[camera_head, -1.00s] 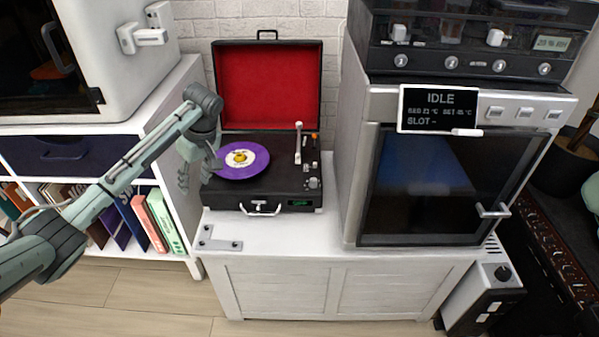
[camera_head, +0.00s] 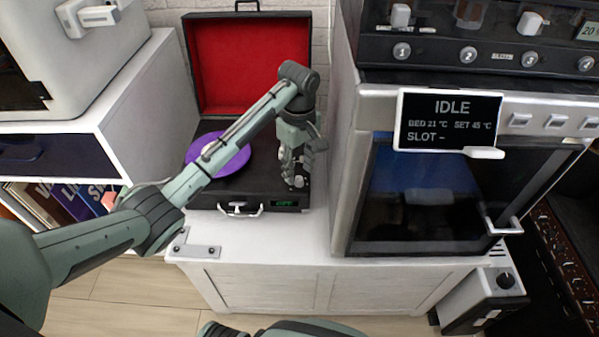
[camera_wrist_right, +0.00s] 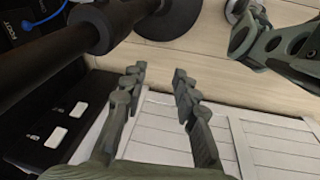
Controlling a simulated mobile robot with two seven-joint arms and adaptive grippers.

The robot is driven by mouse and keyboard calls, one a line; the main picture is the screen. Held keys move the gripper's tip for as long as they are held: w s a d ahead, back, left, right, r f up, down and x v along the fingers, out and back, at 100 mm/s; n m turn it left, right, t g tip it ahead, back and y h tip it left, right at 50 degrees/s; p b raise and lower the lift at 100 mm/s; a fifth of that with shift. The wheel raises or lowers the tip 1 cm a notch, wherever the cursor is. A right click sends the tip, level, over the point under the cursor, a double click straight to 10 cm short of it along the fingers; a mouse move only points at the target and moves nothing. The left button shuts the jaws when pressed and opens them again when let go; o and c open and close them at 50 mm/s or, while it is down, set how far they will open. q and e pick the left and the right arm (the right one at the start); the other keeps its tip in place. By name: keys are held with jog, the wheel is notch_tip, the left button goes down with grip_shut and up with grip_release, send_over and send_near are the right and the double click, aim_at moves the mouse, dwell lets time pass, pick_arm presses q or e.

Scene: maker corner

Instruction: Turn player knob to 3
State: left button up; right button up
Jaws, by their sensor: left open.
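The record player (camera_head: 225,196) is a black open case with a red-lined lid (camera_head: 247,62). A purple record (camera_head: 236,161) lies on it, partly hidden by my left arm. My left gripper (camera_head: 296,183) is open and points down over the right side of the deck, where the controls sit. The player knob is mostly hidden at the fingers; I cannot tell if they touch it. A small green display (camera_head: 285,204) glows on the case front. My right gripper (camera_wrist_right: 160,78) is open and empty in the right wrist view, above the floor and the white cabinet front.
The player stands on a white cabinet (camera_head: 300,238). A grey machine (camera_head: 430,190) with an "IDLE" screen (camera_head: 449,120) stands close on the right. A white shelf (camera_head: 128,95) is on the left. The cabinet top before the player is clear.

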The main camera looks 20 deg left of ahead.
aim_at(299, 181)
pick_arm(q)
notch_tip(299, 181, down, 2)
jog(key=shift+f, duration=0.25)
jog(key=c, duration=0.9)
grip_shut()
pick_arm(e)
jog(key=shift+w+r, duration=0.15)
jog(key=shift+w, duration=0.5)
